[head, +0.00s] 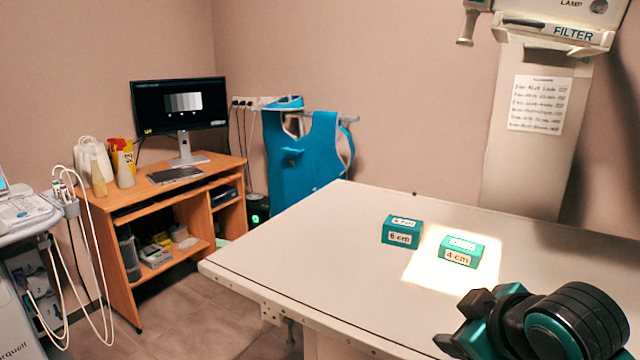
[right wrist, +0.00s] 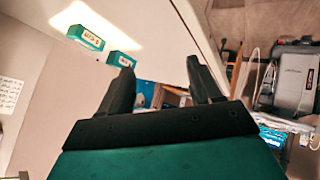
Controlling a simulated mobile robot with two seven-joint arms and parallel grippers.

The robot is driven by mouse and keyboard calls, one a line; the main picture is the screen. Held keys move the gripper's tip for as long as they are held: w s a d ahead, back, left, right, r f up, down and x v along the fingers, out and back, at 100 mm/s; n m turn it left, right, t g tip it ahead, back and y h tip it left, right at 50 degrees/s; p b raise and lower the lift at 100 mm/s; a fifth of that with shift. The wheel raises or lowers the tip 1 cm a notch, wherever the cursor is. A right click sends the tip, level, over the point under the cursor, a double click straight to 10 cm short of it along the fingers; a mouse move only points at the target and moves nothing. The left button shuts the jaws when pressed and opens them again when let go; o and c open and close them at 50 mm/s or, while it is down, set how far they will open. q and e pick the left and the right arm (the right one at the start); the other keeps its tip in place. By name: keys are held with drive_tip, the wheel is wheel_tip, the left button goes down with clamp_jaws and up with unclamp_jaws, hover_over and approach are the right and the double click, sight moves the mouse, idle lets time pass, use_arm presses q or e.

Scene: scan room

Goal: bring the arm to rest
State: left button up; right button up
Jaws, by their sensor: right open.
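My right gripper (head: 462,318) is at the lower right of the head view, over the near part of the white table (head: 300,245). In the right wrist view its two dark fingers (right wrist: 160,82) stand apart with nothing held between them. Two teal blocks lie on the table beyond it: one labelled 6 cm (head: 402,231) and one labelled 4 cm (head: 460,252). My left gripper is not in view.
A bright light patch (head: 425,262) lies around the 4 cm block. A wooden desk (head: 150,200) with a monitor (head: 180,107) stands at the left, beside a blue apron (head: 300,160). A wheeled machine (head: 25,230) is at the far left. The table's left part is clear.

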drive_tip(key=s+f+m+g, duration=0.5)
drive_tip(key=s+f+m, duration=0.1)
drive_tip(key=s+f, duration=1.4)
drive_tip(key=w+a+f+t+y+p, duration=0.1)
drive_tip(key=w+a+f+t, duration=0.1)
drive_tip(key=w+f+t, duration=0.4)
drive_tip(key=shift+w+f+t+p, duration=0.2)
drive_tip(key=shift+t+p, duration=0.1)
drive_tip(key=shift+p, duration=0.1)
drive_tip(key=shift+s, duration=0.1)
idle(0.6)
